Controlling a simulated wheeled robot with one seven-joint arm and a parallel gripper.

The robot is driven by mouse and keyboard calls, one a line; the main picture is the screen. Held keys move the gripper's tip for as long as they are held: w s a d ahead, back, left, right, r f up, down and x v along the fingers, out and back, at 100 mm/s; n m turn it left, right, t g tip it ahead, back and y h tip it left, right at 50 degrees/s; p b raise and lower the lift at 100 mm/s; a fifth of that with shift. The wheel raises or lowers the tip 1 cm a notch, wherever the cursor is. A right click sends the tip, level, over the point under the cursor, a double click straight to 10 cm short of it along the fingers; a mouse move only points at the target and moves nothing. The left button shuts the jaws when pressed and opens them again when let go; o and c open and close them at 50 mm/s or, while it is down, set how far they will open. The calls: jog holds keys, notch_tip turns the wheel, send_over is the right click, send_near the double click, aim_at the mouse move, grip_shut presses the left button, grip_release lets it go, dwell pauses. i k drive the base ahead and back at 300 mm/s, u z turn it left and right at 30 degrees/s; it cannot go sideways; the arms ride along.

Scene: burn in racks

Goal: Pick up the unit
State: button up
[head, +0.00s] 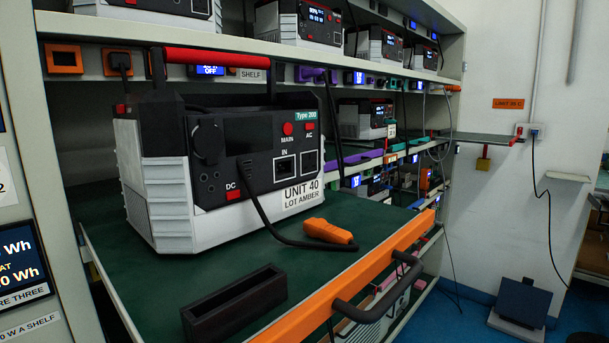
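The unit (160,188) is a black and light grey power box with a red carrying handle (215,60) on top. It stands upright on a green pulled-out shelf tray (350,215). Its front label reads "UNIT 40 LOT AMBER", and a tag reads "Type 200". A black cable (262,212) runs from its front to an orange connector (328,231) lying on the tray. My gripper is not in view.
The tray has an orange front edge (385,255) with a dark pull handle (380,297). A black open box (234,303) lies at its near left. Shelves above and behind hold several similar units (375,46). A rack post borders the left.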

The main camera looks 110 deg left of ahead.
aim_at(185, 192)
jog(key=u, duration=0.05)
jog(key=i, duration=0.8)
jog(key=u, duration=3.05)
